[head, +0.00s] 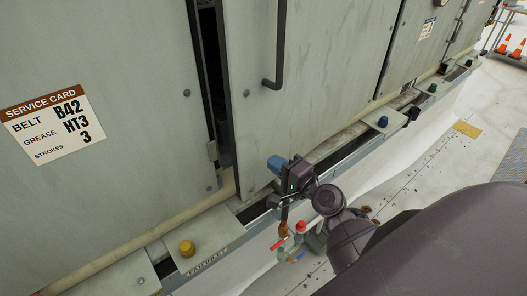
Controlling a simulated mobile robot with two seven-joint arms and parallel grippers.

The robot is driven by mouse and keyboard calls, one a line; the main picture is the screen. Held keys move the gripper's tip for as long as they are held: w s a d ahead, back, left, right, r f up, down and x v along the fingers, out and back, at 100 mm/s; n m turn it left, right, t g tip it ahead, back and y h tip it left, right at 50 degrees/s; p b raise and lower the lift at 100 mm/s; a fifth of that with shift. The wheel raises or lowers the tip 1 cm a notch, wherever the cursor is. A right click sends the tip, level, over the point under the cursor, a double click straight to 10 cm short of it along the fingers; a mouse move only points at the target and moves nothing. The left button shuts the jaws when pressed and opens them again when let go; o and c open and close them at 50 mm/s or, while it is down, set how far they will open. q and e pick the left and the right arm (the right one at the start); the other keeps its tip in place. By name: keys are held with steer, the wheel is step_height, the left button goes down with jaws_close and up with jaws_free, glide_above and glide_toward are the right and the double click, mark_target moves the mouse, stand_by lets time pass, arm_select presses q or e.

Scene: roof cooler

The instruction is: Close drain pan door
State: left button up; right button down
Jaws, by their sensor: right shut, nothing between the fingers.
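A tall grey-green cabinet door (315,70) with a dark bar handle (279,50) stands ajar. A dark gap (208,75) runs down its left edge, beside the fixed-looking panel with the service card. I can read no drain pan label on it. My right gripper (276,163) is shut and empty, its bluish tips low in front of the door's lower part. I cannot tell if the tips touch the door. My left gripper is not in view.
A ledge with a yellow knob (187,248), a blue knob (382,121) and others runs below the doors. A plate reads "FAN INLET" (208,261). Red-handled valves (300,226) sit below my right wrist. Orange cones (503,43) stand far right. Open roof lies right.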

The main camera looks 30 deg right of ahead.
mark_target(257, 151)
steer(key=shift+w+a+p, duration=0.2)
steer(key=shift+w+a, duration=0.05)
steer(key=shift+w, duration=0.95)
steer(key=shift+w+a+p, duration=0.2)
steer(key=shift+w+a, duration=0.05)
steer(key=shift+w, duration=0.95)
